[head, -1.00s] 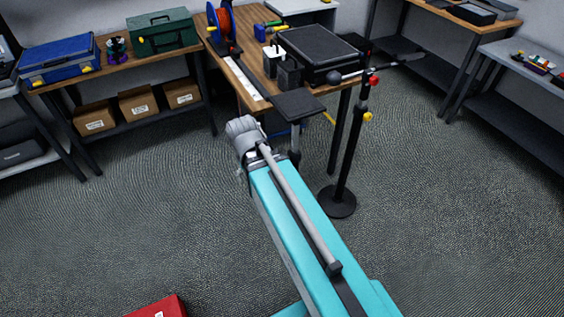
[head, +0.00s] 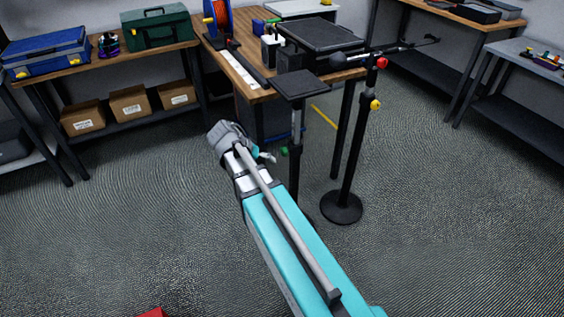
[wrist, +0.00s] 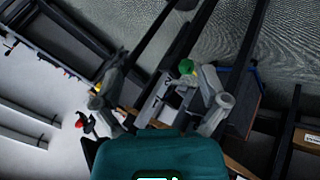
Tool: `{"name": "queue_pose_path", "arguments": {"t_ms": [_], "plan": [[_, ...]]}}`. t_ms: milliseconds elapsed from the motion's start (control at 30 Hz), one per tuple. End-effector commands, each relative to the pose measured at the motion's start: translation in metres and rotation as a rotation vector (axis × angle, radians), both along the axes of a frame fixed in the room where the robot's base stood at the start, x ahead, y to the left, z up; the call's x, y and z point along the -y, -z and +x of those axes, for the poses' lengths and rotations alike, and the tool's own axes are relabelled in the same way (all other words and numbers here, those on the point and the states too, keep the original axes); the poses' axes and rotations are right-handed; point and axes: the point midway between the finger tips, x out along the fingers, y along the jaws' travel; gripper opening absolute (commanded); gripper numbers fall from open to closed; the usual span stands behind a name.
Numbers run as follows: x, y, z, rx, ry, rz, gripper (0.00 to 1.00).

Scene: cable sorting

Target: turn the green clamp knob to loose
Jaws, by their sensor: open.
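The green clamp knob (head: 284,151) sits on the post of the small stand with a flat black top plate (head: 294,84), below that plate. It also shows in the wrist view (wrist: 186,66), close to the tip of the right finger; I cannot tell whether they touch. My gripper (wrist: 146,78) is open, its two fingers spread, with nothing seen held between them. In the head view my gripper (head: 266,157) is mostly hidden behind my wrist, just left of the knob and its post. The knob's turn position is too small to read.
A black pole stand with a red knob (head: 382,63) and a yellow knob (head: 376,105) rises to the right. The wooden workbench (head: 262,97) with a cable reel (head: 218,17) and a black case (head: 322,35) stands behind. The floor is open in front.

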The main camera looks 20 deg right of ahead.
Motion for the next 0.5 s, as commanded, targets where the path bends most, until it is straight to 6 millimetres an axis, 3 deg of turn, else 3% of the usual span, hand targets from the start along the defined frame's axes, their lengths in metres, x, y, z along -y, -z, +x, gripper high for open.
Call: {"name": "queue_pose_path", "arguments": {"t_ms": [33,500], "plan": [[0.002,0.017,0.008,0.017,0.02,-0.029,0.94],[0.02,0.067,0.057,0.243,0.207,-0.32,0.94]]}}
